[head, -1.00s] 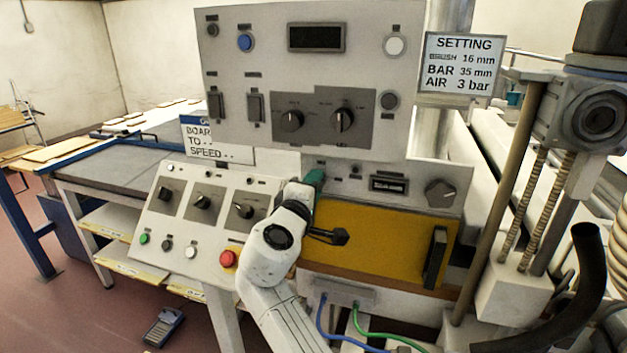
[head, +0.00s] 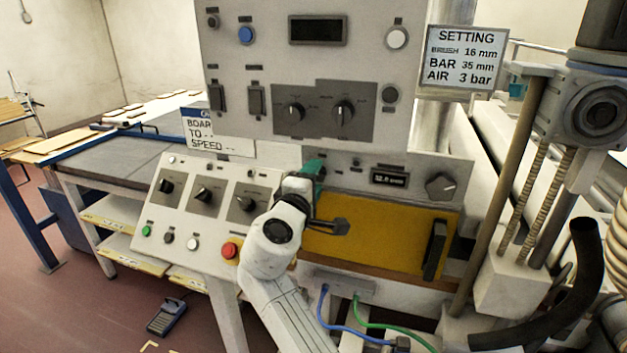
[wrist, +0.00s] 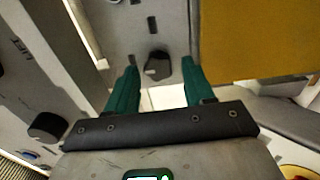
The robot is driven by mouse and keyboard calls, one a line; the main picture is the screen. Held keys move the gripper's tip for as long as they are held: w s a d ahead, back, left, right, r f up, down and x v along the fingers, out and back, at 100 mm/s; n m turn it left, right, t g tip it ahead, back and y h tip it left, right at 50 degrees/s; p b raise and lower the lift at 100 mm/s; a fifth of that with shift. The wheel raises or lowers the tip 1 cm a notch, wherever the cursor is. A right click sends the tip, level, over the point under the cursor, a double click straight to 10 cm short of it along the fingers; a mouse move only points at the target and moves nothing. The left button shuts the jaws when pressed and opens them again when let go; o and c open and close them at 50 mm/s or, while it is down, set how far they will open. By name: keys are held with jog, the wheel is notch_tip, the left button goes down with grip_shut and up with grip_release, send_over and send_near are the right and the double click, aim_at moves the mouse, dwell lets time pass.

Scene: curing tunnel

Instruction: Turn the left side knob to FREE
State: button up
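A dark knob (wrist: 158,66) sits on a pale grey panel in the wrist view, beyond and between my fingertips. I cannot read its label or setting. My gripper (wrist: 155,78) has two green fingers spread apart with nothing between their pads; they appear short of the knob. In the head view my gripper (head: 314,168) is at the left end of the lower grey panel (head: 345,165), and it hides the panel surface there. A larger knob (head: 441,186) is at that panel's right end. No FREE marking is legible.
A sloped console (head: 215,232) with three knobs and a red button (head: 230,250) stands left of my arm. A yellow panel (head: 385,235) with a black handle (head: 435,250) lies below the lower panel. The upper control panel (head: 240,120) overhangs; a threaded-rod column stands right.

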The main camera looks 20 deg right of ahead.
jog(key=shift+o, duration=0.3)
jog(key=shift+d, duration=0.1)
jog(key=shift+s, duration=0.1)
jog(key=b+v, duration=0.2)
jog(key=v, duration=0.8)
jog(key=shift+s+a, duration=0.25)
